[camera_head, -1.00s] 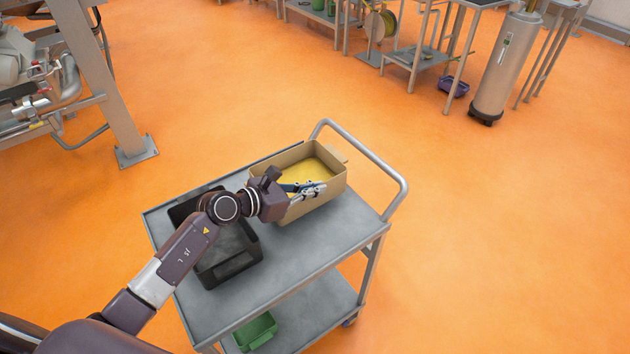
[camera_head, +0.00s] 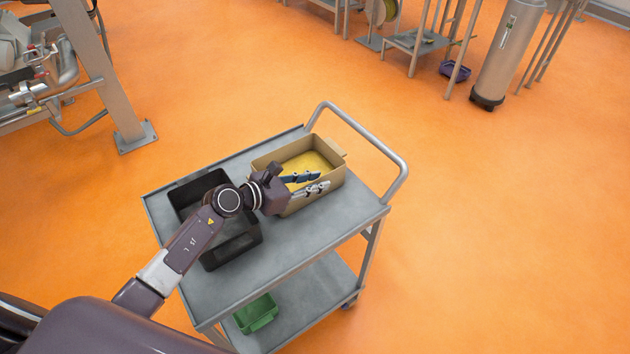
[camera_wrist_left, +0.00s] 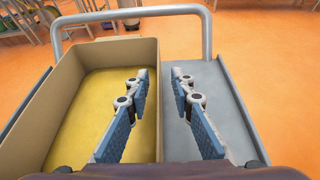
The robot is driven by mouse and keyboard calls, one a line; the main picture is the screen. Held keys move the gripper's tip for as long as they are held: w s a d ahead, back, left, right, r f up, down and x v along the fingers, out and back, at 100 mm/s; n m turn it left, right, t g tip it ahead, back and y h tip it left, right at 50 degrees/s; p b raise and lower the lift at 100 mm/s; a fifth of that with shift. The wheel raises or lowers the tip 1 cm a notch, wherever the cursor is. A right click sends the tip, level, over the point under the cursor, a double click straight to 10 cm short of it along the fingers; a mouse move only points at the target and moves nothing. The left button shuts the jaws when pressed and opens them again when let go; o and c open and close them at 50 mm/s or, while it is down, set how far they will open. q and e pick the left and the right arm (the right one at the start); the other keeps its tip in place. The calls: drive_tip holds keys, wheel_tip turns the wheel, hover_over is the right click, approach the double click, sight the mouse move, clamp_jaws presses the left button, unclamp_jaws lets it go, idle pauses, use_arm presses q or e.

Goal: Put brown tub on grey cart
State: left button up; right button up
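The brown tub (camera_head: 308,162) stands upright on the top shelf of the grey cart (camera_head: 300,238), towards the handle end. Its inside looks yellow. My left gripper (camera_head: 308,184) is at the tub's near side wall with its fingers spread. In the left wrist view, one finger of the gripper (camera_wrist_left: 160,108) is inside the tub (camera_wrist_left: 95,85) and the other is outside, over the bare cart top (camera_wrist_left: 200,85). The tub wall runs between the fingers, with a gap visible on each side. My right gripper is not in view.
A black crate (camera_head: 240,246) stands beside the tub on the cart top, partly hidden by my left arm. A green tub (camera_head: 257,313) is on the lower shelf. The cart's handle (camera_head: 385,160) rises beyond the brown tub. Orange floor around the cart is clear.

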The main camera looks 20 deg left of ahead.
use_arm(q)
drive_tip(key=shift+s+a, duration=0.2)
drive_tip(key=b+v, duration=0.1)
drive_tip(key=v, duration=1)
drive_tip(key=shift+r+b, duration=0.25)
drive_tip(key=shift+b, duration=0.1)
drive_tip(key=shift+s+f, duration=0.1)
drive_tip(key=shift+s, duration=0.15)
